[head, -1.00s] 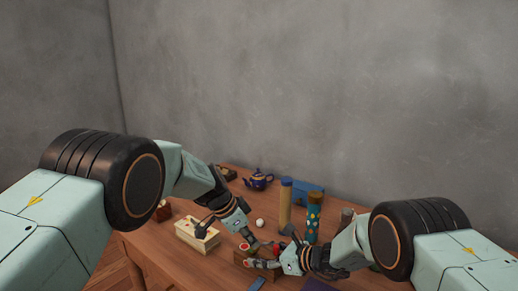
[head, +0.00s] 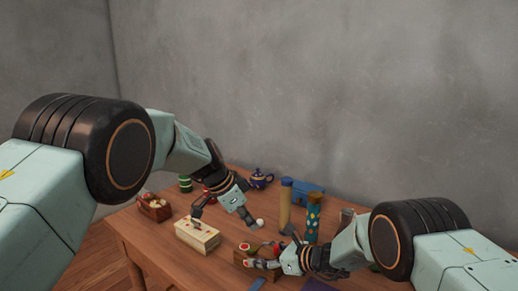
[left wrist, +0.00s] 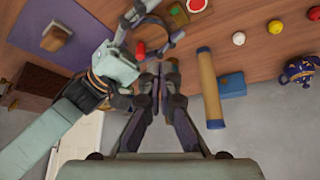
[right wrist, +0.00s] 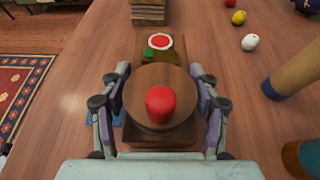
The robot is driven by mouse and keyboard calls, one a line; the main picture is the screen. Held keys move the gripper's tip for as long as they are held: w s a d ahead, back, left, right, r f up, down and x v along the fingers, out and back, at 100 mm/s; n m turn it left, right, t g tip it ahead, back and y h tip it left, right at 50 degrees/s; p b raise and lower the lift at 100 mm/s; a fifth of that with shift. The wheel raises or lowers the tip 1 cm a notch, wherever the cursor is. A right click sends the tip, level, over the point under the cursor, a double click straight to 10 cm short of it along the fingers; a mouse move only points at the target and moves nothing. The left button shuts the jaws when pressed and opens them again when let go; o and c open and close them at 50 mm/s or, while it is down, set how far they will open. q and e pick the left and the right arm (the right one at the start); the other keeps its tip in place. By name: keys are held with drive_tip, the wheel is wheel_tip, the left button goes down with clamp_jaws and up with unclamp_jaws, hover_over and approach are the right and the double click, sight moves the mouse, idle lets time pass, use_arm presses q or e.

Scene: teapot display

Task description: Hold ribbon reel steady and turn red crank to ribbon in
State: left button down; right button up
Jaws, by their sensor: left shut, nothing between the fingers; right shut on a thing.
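The ribbon reel (right wrist: 137,85) is a round wooden drum with a red crank knob (right wrist: 160,103) on top, seen in the right wrist view. My right gripper (right wrist: 158,75) is shut on it, one finger at each side. In the head view my right gripper (head: 268,264) is low at the front of the table, with the red knob (head: 276,247) just above it. My left gripper (head: 250,219) is shut and empty, raised behind and apart from the reel. In the left wrist view its fingers (left wrist: 160,70) are together, and the red knob (left wrist: 140,48) lies beyond them.
A red disc with a white rim (right wrist: 159,41) and a green piece (right wrist: 150,54) are just past the reel. A tan cylinder (left wrist: 208,85), blue box (left wrist: 232,84), white ball (left wrist: 238,38) and teapot (head: 260,179) stand behind. A pale box (head: 197,236) is at left.

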sight(262, 251)
use_arm(q)
drive_tip(key=shift+s, duration=0.1)
drive_tip(key=s+d+f, duration=0.1)
drive_tip(key=s+f, duration=0.2)
drive_tip(key=f, duration=0.3)
idle(0.7)
drive_tip(key=shift+w+d, duration=0.4)
drive_tip(key=shift+d, duration=0.05)
idle(1.2)
drive_tip(key=shift+w+a, duration=0.45)
drive_tip(key=shift+w, duration=0.2)
drive_tip(key=shift+w, duration=0.15)
idle(0.3)
drive_tip(key=shift+w+a, duration=0.1)
drive_tip(key=shift+w, duration=0.2)
